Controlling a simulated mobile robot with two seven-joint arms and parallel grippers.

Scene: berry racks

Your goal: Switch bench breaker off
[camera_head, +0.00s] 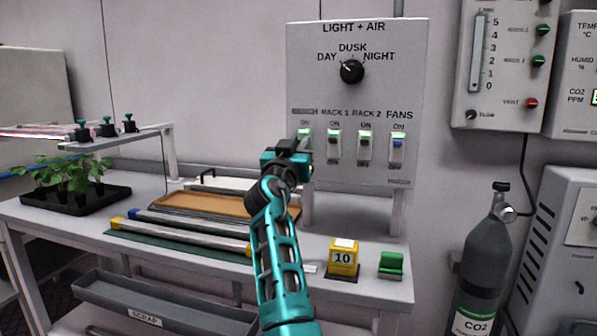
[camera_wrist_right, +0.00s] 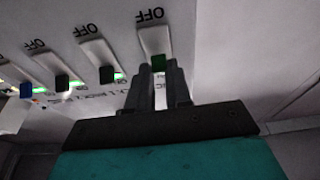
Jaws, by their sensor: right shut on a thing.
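The light and air panel (camera_head: 405,90) stands at the back of the bench. Its leftmost breaker, the bench breaker (camera_head: 304,132), is mostly hidden behind my right gripper (camera_head: 301,146); its label is partly readable. In the right wrist view, which is upside down, the bench breaker (camera_wrist_right: 152,40) shows its OFF end uncovered. My left gripper is not in view.
Rack 1 (camera_head: 333,144), rack 2 (camera_head: 365,146) and fans (camera_head: 397,148) breakers sit close to the right. The dusk knob (camera_head: 352,71) is above. A yellow block marked 10 (camera_head: 343,258) and a green holder (camera_head: 391,265) stand on the bench below.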

